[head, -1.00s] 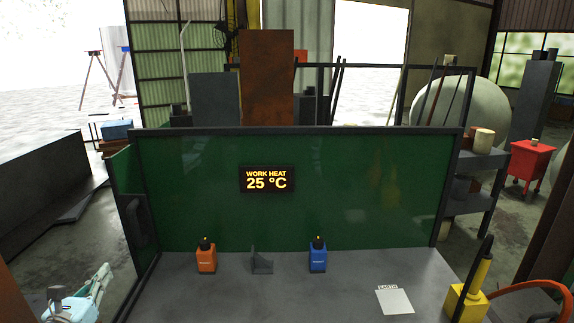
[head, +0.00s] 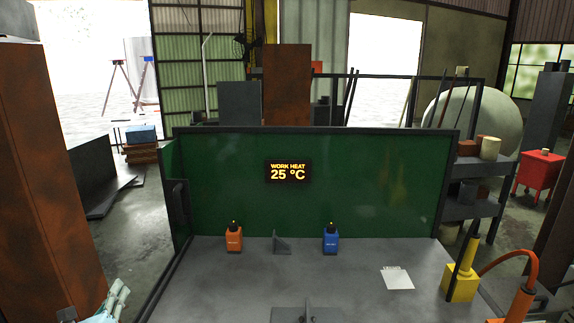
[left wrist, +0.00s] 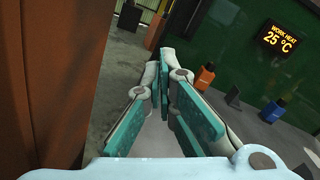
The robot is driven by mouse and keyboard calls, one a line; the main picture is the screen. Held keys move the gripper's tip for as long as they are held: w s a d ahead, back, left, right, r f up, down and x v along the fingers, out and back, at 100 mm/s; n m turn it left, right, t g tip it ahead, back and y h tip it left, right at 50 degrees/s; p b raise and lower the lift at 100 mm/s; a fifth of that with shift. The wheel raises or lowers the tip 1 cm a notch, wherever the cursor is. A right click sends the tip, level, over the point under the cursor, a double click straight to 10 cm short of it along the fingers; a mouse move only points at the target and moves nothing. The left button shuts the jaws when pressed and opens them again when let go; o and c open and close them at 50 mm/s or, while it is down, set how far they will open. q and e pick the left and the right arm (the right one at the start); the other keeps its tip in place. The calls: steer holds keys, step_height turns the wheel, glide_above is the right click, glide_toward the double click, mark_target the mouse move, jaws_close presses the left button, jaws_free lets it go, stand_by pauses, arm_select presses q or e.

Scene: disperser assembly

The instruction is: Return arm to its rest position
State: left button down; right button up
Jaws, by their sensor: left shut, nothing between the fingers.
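My left gripper (head: 118,296) shows at the lower left edge of the head view, left of the welding bench (head: 215,285). In the left wrist view my left gripper (left wrist: 163,62) has its teal-padded fingers together at the tips, with nothing held. It points past the bench's left side. An orange bottle (head: 234,238) and a blue bottle (head: 331,240) stand upright on the bench, with a small grey angled bracket (head: 281,245) between them. A white "EARTH" plate (head: 397,278) lies on the bench at the right. My right gripper is not in view.
A tall rusty column (head: 45,180) stands close at the left, also near my gripper in the left wrist view (left wrist: 65,80). A green screen (head: 380,190) with a "25 °C" display (head: 288,171) backs the bench. A yellow block with an orange cable (head: 460,283) stands at the right.

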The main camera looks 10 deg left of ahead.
arm_select(q)
steer(key=s+d+f+n+g+y, duration=0.1)
steer(key=s+d+f+n+g, duration=0.3)
steer(key=s+f+n, duration=0.4)
steer(key=s+d+f+n+g+y, duration=0.1)
steer(key=s+d+f+n+g, duration=0.35)
steer(key=n, duration=0.65)
steer(key=s+d+f+n+g+h, duration=0.3)
steer(key=s+d+n, duration=0.2)
steer(key=s+d, duration=0.25)
steer(key=s+d+f+n+g+h, duration=0.2)
steer(key=s+d+f+n+g, duration=0.15)
steer(key=s+d, duration=0.45)
steer(key=s+a+f, duration=0.2)
steer(key=a+f, duration=0.1)
steer(key=f, duration=1.5)
steer(key=s+a+f+g, duration=0.1)
steer(key=s+f, duration=1.2)
steer(key=s, duration=0.1)
steer(key=shift+s+a+f+n, duration=0.2)
steer(key=shift+f+n, duration=0.05)
steer(key=shift+n, duration=0.2)
